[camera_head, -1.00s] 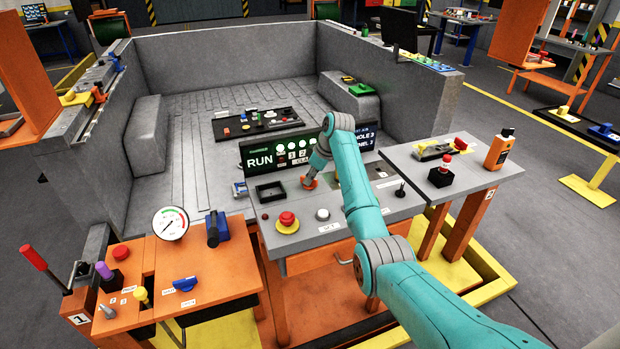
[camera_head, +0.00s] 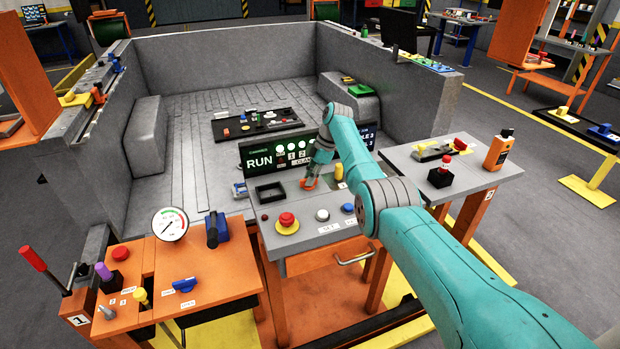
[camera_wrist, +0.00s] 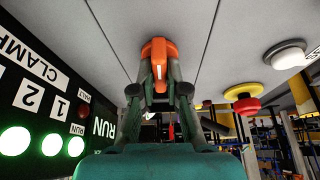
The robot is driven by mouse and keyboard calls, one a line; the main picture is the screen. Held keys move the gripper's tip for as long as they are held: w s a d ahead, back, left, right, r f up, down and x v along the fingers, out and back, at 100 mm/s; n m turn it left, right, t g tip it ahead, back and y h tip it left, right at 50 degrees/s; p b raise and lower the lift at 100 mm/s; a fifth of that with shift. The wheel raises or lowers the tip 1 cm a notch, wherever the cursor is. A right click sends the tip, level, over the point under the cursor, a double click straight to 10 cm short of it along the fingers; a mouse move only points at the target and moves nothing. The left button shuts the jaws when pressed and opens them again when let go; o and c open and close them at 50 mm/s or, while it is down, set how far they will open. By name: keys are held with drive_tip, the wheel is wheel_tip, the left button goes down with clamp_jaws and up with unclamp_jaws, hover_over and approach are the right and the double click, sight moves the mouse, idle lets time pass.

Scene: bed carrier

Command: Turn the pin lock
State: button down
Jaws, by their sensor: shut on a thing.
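The pin lock appears to be the orange knob (camera_wrist: 159,62) with a pale stripe on its face, set on the grey panel in the wrist view. In the head view the orange part (camera_head: 309,183) shows small at the grey console, below my wrist. My gripper (camera_wrist: 160,97) is shut on this knob, with one finger on each side of its lower end. The fingers and my wrist hide part of the knob. In the head view my gripper (camera_head: 312,179) is small, and the finger contact is hard to make out.
The RUN display (camera_head: 262,158) stands close behind the knob. A red button (camera_head: 287,220), a white button (camera_head: 322,215) and a blue button (camera_head: 347,208) are in front. A yellow cylinder (camera_head: 339,172) stands to the right. A black tray (camera_head: 269,192) is left of the knob.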

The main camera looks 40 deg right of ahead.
drive_tip(key=shift+n, duration=0.4)
idle(0.3)
drive_tip(key=c, duration=1.2)
unclamp_jaws()
drive_tip(key=v, duration=1.2)
drive_tip(key=shift+w, duration=0.1)
